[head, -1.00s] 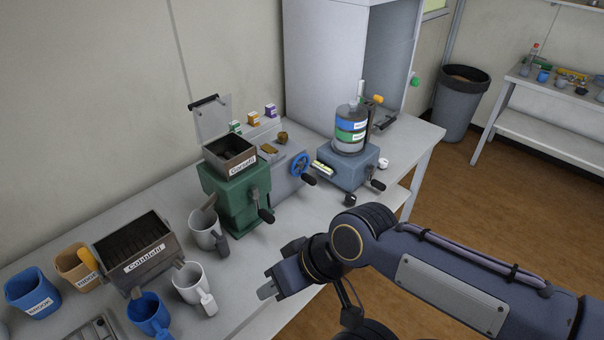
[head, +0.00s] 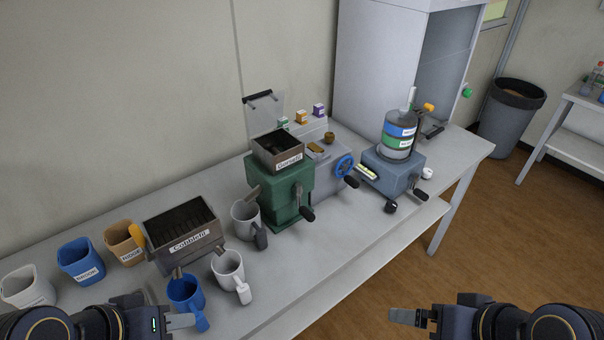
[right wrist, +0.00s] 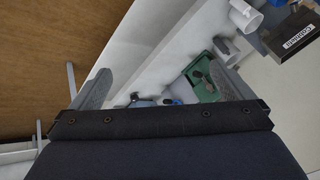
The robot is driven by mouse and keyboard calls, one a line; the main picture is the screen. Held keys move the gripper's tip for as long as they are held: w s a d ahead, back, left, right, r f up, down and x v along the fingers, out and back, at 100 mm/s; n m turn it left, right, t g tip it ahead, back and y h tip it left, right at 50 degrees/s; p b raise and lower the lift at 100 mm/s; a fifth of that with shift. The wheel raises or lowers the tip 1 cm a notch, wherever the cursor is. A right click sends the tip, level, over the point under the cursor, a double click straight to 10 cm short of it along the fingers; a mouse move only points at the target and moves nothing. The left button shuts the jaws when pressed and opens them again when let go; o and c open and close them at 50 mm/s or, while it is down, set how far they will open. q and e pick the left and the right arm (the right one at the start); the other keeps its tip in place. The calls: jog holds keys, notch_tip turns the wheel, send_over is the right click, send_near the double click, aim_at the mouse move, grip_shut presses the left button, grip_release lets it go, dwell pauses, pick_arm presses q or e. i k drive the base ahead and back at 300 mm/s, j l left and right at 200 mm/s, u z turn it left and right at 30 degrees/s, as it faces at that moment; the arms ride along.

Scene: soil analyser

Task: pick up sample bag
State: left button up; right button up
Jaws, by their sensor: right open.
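Several labelled, open-topped bag-like containers stand at the table's left end in the head view: a white one (head: 28,288), a blue one (head: 82,261) and a tan one (head: 125,243). I cannot tell which one is the sample bag. My left gripper (head: 182,321) is at the bottom left, in front of them and near the blue mug; its jaw opening is unclear. My right gripper (head: 408,317) is beyond the table's front edge, apart from the bags. In the right wrist view its fingers (right wrist: 163,88) are wide apart with nothing between them.
A dark box (head: 185,232), blue mug (head: 186,299), white mug (head: 230,276) and grey mug (head: 246,219) stand near the bags. A green crank machine (head: 283,190) and a blue-grey one (head: 393,172) stand farther right. The table's front right surface (head: 335,248) is clear.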

aim_at(24, 287)
jog(key=u, duration=2.05)
jog(key=i+j+z, duration=0.1)
jog(key=j, duration=0.2)
jog(key=j+z, duration=0.1)
jog(key=j, duration=0.15)
